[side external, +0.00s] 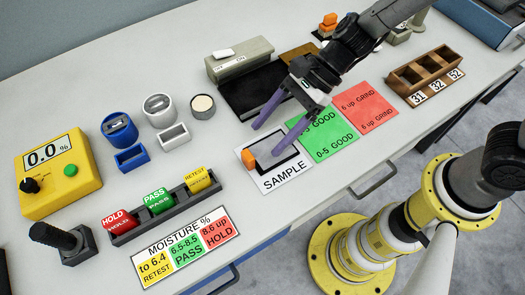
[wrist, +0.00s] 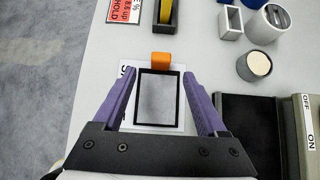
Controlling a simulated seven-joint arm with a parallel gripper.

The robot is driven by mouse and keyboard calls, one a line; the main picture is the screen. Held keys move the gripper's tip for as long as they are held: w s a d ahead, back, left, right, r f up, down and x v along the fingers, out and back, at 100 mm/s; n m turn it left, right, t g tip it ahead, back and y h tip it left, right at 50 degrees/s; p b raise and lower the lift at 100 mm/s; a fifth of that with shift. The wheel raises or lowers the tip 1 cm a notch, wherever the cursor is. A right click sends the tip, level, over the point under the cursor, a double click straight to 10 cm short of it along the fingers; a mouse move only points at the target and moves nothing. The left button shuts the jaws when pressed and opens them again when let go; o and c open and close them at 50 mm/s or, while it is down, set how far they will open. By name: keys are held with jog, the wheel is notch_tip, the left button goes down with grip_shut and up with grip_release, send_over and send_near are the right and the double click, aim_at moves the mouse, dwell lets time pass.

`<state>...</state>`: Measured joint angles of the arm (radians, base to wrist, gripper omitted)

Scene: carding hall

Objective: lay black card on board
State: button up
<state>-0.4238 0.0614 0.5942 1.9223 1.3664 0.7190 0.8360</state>
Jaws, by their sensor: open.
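A white board marked SAMPLE (side external: 264,184) lies on the bench; it also shows in the wrist view (wrist: 128,78). Over it is a flat black-edged card (side external: 289,168) with a grey middle and an orange tab (side external: 248,159) at one end. The card (wrist: 178,98) and tab (wrist: 161,58) show in the wrist view. I cannot tell whether the grey middle is an opening. My gripper (side external: 267,140) is open, its purple fingers pointing down over the card. In the wrist view the fingers (wrist: 159,76) are on either side of it, apart from it. Nothing is held.
Green GOOD (side external: 326,125) and red GRIND (side external: 371,99) cards lie right of the board. A black tray (side external: 240,93) by an ON/OFF unit (side external: 238,60) is behind. The bench's front edge is close.

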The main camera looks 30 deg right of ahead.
aim_at(252, 155)
jog(key=shift+x, duration=3.7)
grip_shut()
